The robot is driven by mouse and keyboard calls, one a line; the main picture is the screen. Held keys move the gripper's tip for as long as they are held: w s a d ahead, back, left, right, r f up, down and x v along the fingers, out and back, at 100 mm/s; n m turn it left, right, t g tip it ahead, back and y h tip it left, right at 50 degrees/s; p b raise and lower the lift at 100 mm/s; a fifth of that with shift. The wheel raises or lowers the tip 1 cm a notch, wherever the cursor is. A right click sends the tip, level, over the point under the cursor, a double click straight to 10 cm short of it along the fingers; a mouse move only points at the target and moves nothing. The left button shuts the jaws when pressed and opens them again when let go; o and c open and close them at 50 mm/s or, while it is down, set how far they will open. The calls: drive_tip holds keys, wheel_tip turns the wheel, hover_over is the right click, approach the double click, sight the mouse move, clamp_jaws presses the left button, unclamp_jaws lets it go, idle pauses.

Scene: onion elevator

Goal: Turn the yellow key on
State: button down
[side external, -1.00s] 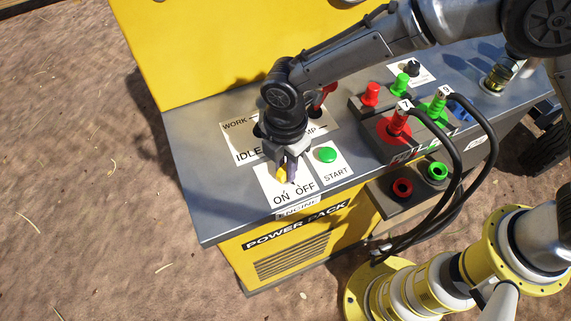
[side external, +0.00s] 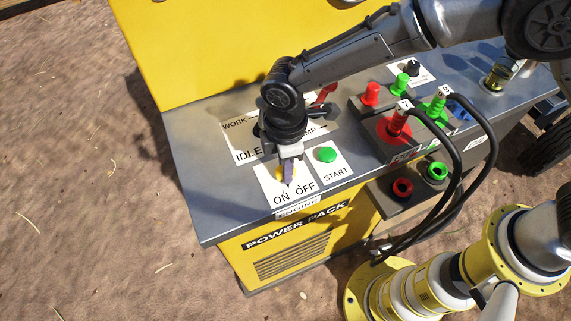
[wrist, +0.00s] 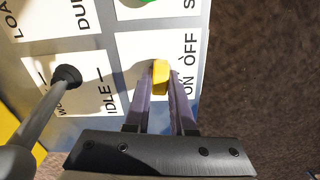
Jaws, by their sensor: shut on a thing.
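The yellow key (wrist: 160,80) sits on the white ENGINE plate beside the ON and OFF marks. My gripper (wrist: 161,78) is shut on it, one purple-grey finger on each side, in the wrist view. In the side external view my gripper (side external: 288,180) points down at the plate just above the ON and OFF words. The fingers hide most of the key there. I cannot tell exactly which mark the key points to.
The green START button (side external: 325,155) is close to the right of my gripper. A dark lever (wrist: 66,75) by the IDLE mark stands close by. Red and green hose couplings with black hoses (side external: 470,130) are further right.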

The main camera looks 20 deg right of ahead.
drive_tip(key=m, duration=0.5)
drive_tip(key=shift+m, duration=0.4)
idle(0.3)
drive_tip(key=c, duration=0.7)
unclamp_jaws()
drive_tip(key=shift+r, duration=0.15)
wheel_tip(320, 180, up, 14)
drive_tip(key=shift+f, duration=0.2)
